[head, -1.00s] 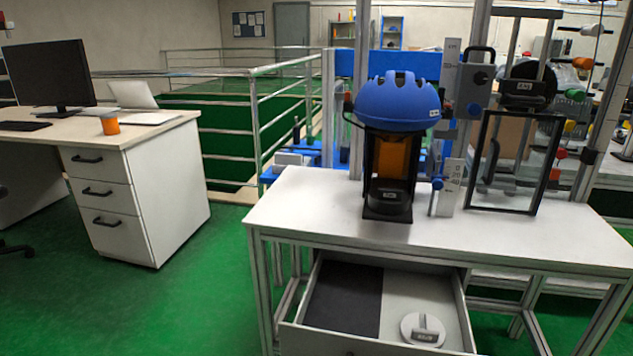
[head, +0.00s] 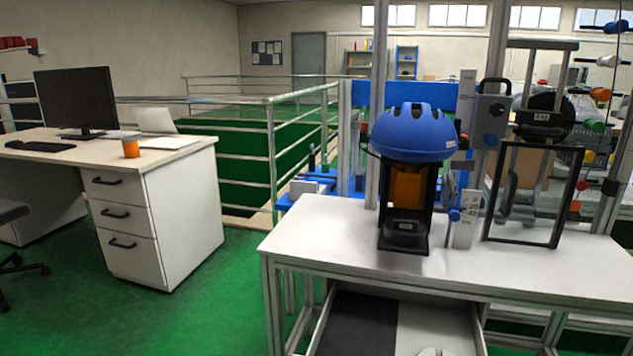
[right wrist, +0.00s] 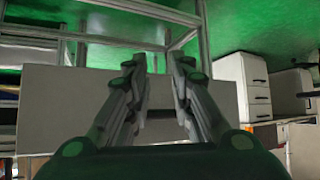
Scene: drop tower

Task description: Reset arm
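My right gripper (right wrist: 158,68) shows in the right wrist view with its two fingers apart and nothing between them. A pale flat surface and the green floor show beyond it. Neither arm shows in the head view, and my left gripper is not in view. In the head view a blue helmet (head: 413,132) sits on top of a dark frame (head: 404,243) with an orange inside, standing on the white table (head: 330,235).
An open drawer (head: 357,325) juts out below the table. An empty dark rectangular frame (head: 551,200) stands right of the helmet. Green floor (head: 215,310) between is clear.

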